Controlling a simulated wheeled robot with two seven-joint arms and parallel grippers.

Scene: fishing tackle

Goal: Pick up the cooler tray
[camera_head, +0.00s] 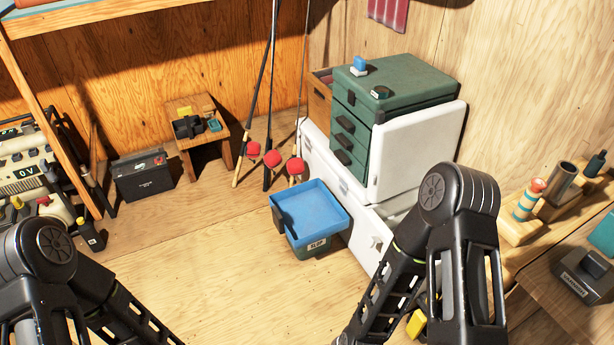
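A shallow blue tray (312,208), which looks like the cooler tray, sits on top of a dark teal bin (308,245) with a white label. It stands at the middle of the view, close against the front of a white cooler (340,203). The tray looks empty, and its rim is clear of my arms. Both my arms come in at the bottom, the left at the lower left and the right at the lower right. Both forearms run down out of the frame, so neither gripper shows. My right arm hides part of the cooler's near end.
A green drawer box (385,100) and the upright white lid (418,150) stand at the cooler. Red-topped rods (271,158) lean behind the tray. A small wooden stool (198,135) and a battery (143,176) stand at the back left. The wooden floor (215,255) left of the bin is clear.

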